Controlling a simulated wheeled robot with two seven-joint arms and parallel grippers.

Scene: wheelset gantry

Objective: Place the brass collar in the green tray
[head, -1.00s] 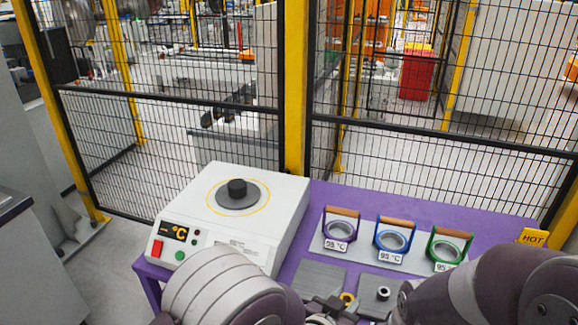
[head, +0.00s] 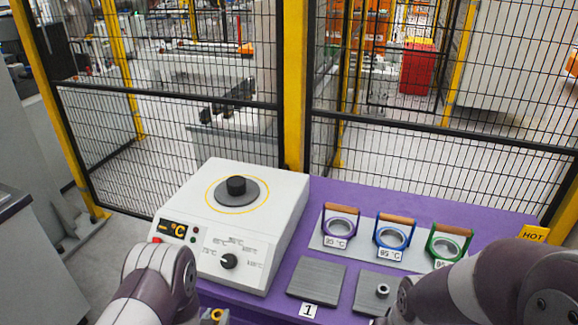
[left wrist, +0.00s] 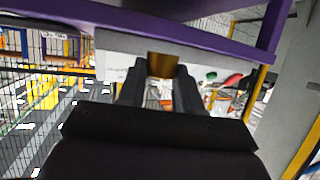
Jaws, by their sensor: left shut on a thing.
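The brass collar (head: 217,314) is a small gold ring at the bottom edge of the head view. My left gripper (head: 216,320) is shut on it, mostly cut off by the frame edge. In the left wrist view the collar (left wrist: 162,65) sits between the two dark fingertips (left wrist: 161,80). The green tray (head: 432,246) has a wooden handle and stands at the right end of a row of three. My right arm partly covers its lower side. My right gripper is not in view.
A blue tray (head: 378,239) and a purple tray (head: 325,226) stand left of the green one. A white heater (head: 270,215) with a dark knob takes up the table's left.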

